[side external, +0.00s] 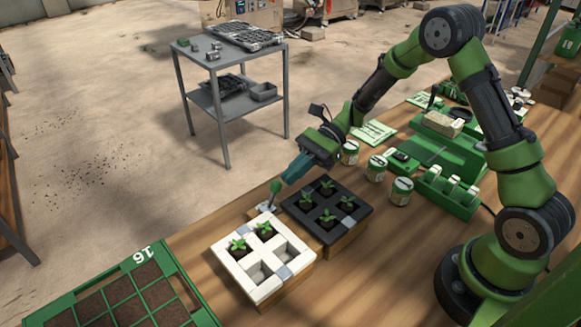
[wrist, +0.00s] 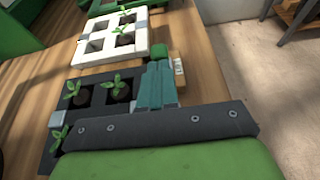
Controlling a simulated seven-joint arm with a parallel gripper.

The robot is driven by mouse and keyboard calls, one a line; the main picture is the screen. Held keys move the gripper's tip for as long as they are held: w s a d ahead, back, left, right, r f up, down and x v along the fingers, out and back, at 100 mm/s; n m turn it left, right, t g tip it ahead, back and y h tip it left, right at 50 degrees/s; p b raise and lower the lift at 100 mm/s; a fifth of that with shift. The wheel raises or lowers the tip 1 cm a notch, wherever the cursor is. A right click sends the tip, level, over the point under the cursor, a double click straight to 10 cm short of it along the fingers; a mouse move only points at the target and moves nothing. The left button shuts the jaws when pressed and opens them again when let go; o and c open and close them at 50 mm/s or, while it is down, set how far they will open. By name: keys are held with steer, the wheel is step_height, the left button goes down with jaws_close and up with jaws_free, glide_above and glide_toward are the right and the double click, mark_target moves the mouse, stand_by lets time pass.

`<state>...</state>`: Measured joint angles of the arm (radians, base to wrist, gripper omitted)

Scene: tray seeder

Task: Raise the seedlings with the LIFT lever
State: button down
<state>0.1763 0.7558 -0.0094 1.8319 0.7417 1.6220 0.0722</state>
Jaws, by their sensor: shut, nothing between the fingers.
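The LIFT lever has a green ball knob (side external: 275,186) on a thin stem; the knob also shows in the wrist view (wrist: 159,51). My gripper (side external: 290,178) has teal fingers, shut and empty, with tips pointing down beside the knob. In the wrist view, the fingertips (wrist: 158,66) lie just below the knob in the picture; I cannot tell whether they touch it. A black tray (side external: 358,220) holds several seedlings in its cells. A white tray (side external: 263,293) beside it has seedlings (side external: 238,245) in two cells and two empty cells. The lever's lettering is not readable.
A green tray of soil cells marked 16 (side external: 190,285) lies at the lower left. Several small tins (side external: 376,168) and a green rack (side external: 447,190) stand right of the black tray. A grey metal cart (side external: 228,100) stands on the floor behind. Bare wood (side external: 355,290) lies in front of the trays.

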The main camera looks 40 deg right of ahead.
mark_target(276, 182)
steer(key=shift+a+r+h, duration=0.2)
steer(key=shift+h, duration=0.1)
steer(key=shift+a+r+h, duration=0.3)
steer(key=shift+a+h, duration=0.05)
steer(key=shift+h, duration=0.15)
steer(key=shift+a+r+h, duration=0.5)
steer(key=shift+a+h, duration=0.15)
steer(key=shift+h, duration=0.25)
steer(key=a+h, duration=0.1)
steer(key=a+r+h, duration=0.1)
steer(key=h, duration=0.1)
steer(key=shift+a, duration=0.4)
steer(key=shift+a+r+h, duration=0.1)
steer(key=shift+a+h, duration=0.2)
steer(key=shift+h, duration=0.2)
steer(key=shift+a, duration=1.1)
